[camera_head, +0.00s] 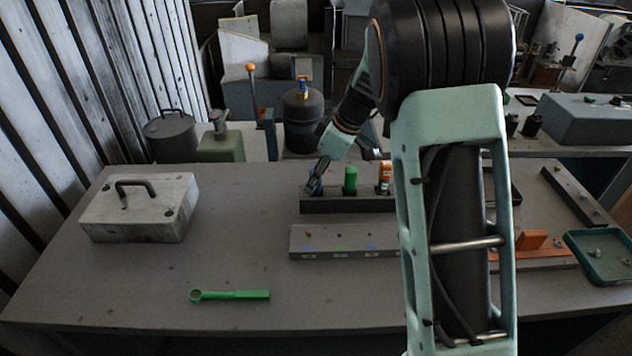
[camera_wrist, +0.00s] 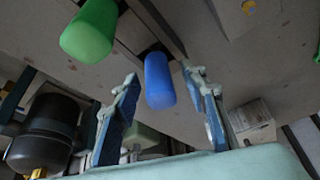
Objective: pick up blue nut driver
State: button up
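The blue nut driver (camera_wrist: 158,82) shows its blue handle between my two fingers in the wrist view, with a gap on each side. In the head view its handle (camera_head: 317,184) stands upright at the left end of a dark rack (camera_head: 345,205), partly hidden by my fingers. My gripper (camera_wrist: 160,79) is open, with its fingertips around the handle's end. In the head view my gripper (camera_head: 321,172) comes down to the handle from the upper right. The driver's shaft is hidden.
A grey labelled block (camera_head: 340,244) lies in front. A green ring wrench (camera_head: 230,295) and grey case (camera_head: 140,208) lie left. The table's front middle is clear.

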grip_shut()
jog(key=shift+r, duration=0.1)
